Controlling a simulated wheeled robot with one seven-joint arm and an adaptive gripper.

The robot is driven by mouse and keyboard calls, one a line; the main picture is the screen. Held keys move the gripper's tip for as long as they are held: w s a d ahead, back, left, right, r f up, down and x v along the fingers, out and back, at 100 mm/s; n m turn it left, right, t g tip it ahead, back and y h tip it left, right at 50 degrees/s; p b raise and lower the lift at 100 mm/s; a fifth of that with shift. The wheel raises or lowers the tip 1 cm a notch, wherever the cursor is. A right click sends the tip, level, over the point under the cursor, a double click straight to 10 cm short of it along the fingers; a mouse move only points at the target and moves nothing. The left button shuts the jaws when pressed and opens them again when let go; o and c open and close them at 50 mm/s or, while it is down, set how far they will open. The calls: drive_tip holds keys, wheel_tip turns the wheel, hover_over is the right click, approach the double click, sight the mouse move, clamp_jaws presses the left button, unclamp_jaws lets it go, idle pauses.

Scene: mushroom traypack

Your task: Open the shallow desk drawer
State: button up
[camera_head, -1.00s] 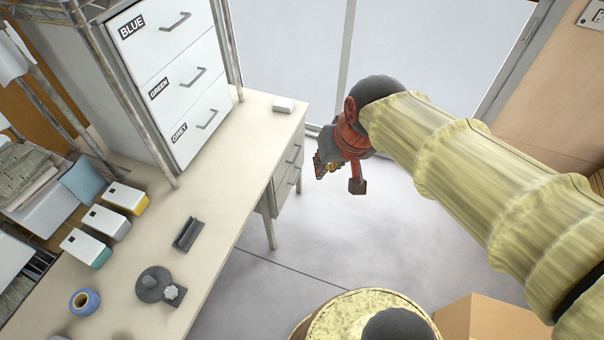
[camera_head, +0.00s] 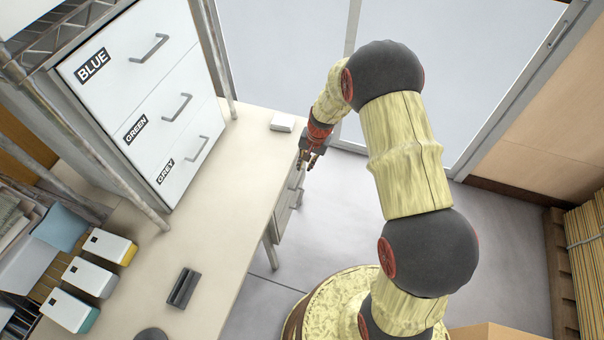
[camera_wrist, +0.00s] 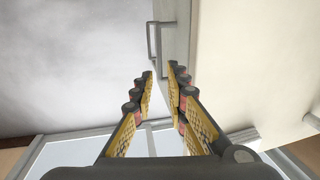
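The desk's small drawer unit (camera_head: 287,207) hangs under the right edge of the desktop, with bar handles on its front. Its drawers look shut. In the wrist view a grey bar handle (camera_wrist: 153,40) stands out from the drawer front (camera_wrist: 178,35), just beyond my fingertips. I cannot tell for sure which drawer it belongs to. My gripper (camera_head: 308,162) is beside the upper part of the drawer unit and partly hides it. In the wrist view my gripper (camera_wrist: 162,72) is open, its two fingers apart with nothing between them. The handle appears clear of the fingers.
The beige desktop (camera_head: 240,170) holds a white cabinet (camera_head: 150,100) labelled BLUE, GREEN and GREY, a small white box (camera_head: 282,122) near the far edge, and a dark grey holder (camera_head: 183,287). Grey floor (camera_head: 335,225) lies open right of the desk.

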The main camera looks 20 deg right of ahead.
sight(301, 177)
drive_tip(key=f+b, duration=0.1)
drive_tip(key=f, duration=0.4)
drive_tip(key=a+f+b, duration=0.1)
drive_tip(key=f, duration=0.1)
drive_tip(key=shift+w+a+f+b, duration=0.1)
drive_tip(key=shift+w+f+b, duration=0.1)
drive_tip(key=shift+w+b, duration=0.15)
drive_tip(key=shift+c, duration=0.3)
clamp_jaws()
drive_tip(key=shift+s, duration=0.1)
